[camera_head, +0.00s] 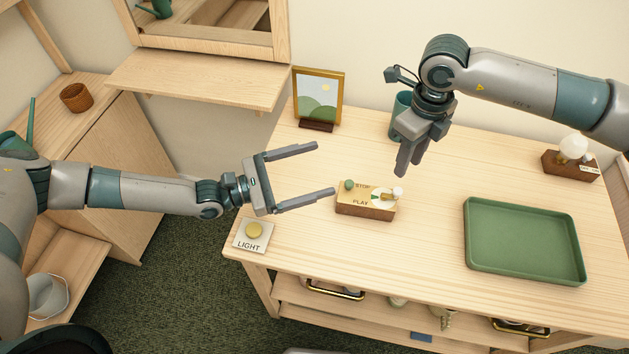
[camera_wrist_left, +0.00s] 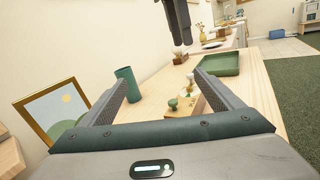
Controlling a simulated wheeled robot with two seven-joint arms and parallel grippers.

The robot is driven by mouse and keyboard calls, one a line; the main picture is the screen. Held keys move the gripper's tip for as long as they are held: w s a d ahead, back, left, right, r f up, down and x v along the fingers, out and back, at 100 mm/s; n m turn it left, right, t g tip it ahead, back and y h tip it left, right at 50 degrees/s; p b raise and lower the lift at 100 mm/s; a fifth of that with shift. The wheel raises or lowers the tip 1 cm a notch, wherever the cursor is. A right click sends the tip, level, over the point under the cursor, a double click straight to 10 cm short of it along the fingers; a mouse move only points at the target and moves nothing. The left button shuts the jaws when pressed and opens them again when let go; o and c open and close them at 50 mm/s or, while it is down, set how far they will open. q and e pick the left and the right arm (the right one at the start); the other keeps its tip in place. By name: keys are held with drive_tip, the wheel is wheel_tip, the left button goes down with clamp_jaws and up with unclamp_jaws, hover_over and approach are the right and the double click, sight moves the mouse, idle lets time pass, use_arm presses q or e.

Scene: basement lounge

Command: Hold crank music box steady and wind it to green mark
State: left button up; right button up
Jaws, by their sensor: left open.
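The crank music box (camera_head: 366,203) is a small wooden box with a tan top marked STOP and PLAY. It stands on the light wood table, with a green knob at its left and a whitish knob at its right. A bit of green shows on its top by the white knob. It also shows in the left wrist view (camera_wrist_left: 187,106), between my fingers. My left gripper (camera_head: 326,168) is open and empty, just left of the box and apart from it. My right gripper (camera_head: 402,172) points down above and behind the box; its fingers look close together.
A green tray (camera_head: 470,238) lies right of the box. A framed picture (camera_head: 319,96) and a green cup (camera_head: 399,112) stand behind. A LIGHT button panel (camera_head: 252,235) sits at the front left corner. A lamp on a wooden base (camera_head: 570,166) stands at the back right.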

use_arm(q)
drive_tip(key=shift+s+d+f+n+g, duration=0.2)
drive_tip(key=shift+s+f, duration=0.25)
drive_tip(key=shift+f, duration=0.15)
drive_tip(key=shift+s+d+f+n+g, duration=0.1)
drive_tip(key=shift+s+d+f+g, duration=0.1)
drive_tip(key=shift+s+f, duration=0.3)
drive_tip(key=shift+f, duration=0.15)
approach(343, 196)
drive_tip(key=x, duration=0.2)
drive_tip(key=shift+w+d, duration=0.1)
drive_tip(key=shift+d, duration=0.2)
drive_tip(key=x, duration=0.7)
drive_tip(key=shift+w+d+r, duration=0.15)
drive_tip(key=shift+w+r, duration=0.05)
drive_tip(key=shift+r, duration=0.1)
drive_tip(key=c, duration=1.5)
